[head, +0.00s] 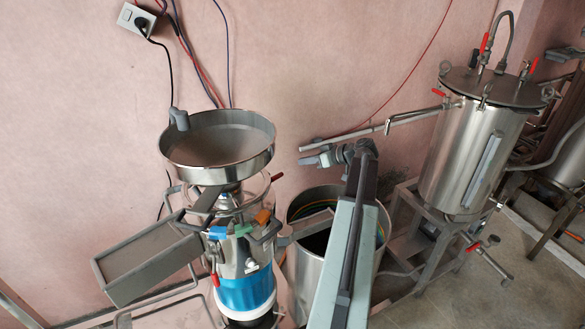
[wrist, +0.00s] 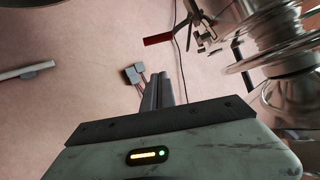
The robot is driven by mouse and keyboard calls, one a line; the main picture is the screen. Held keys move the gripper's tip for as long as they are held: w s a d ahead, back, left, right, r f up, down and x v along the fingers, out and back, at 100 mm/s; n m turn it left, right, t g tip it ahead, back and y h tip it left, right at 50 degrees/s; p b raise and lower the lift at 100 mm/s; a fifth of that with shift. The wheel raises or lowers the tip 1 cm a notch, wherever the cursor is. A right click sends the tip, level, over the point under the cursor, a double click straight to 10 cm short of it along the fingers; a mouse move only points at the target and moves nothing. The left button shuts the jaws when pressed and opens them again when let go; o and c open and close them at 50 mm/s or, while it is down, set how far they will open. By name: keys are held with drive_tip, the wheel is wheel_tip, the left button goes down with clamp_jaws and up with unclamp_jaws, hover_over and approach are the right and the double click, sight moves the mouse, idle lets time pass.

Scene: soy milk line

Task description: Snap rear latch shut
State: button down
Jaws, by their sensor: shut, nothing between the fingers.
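The rear latch shows as a red handle (head: 277,177) at the right rear of the grinder (head: 240,255), below its wide steel bowl (head: 218,150). In the wrist view the red latch handle (wrist: 158,40) sticks out to the left from a metal bracket, clear of the machine's side. My gripper (head: 308,158) is to the right of the grinder, near bowl height, pointing left. In the wrist view its fingers (wrist: 158,78) are together and empty, just below the red handle in the picture, with a gap between them. The latch's catch is too small to make out.
A front red latch handle (head: 215,281) hangs on the grinder's near side. A steel pot (head: 303,270) stands right of the grinder, partly behind my arm. A pipe (head: 350,134) from the steel tank (head: 462,155) runs close behind my gripper. A pink wall is behind.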

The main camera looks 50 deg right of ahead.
drive_tip(key=s+f+b+x, duration=0.1)
drive_tip(key=f+b+x, duration=0.1)
drive_tip(key=b+x, duration=0.5)
drive_tip(key=x, duration=0.4)
drive_tip(key=shift+a+f, duration=0.2)
drive_tip(key=shift+f, duration=0.25)
drive_tip(key=shift+w+a+b, duration=0.1)
drive_tip(key=shift+w+b, duration=0.1)
drive_tip(key=shift+b, duration=0.1)
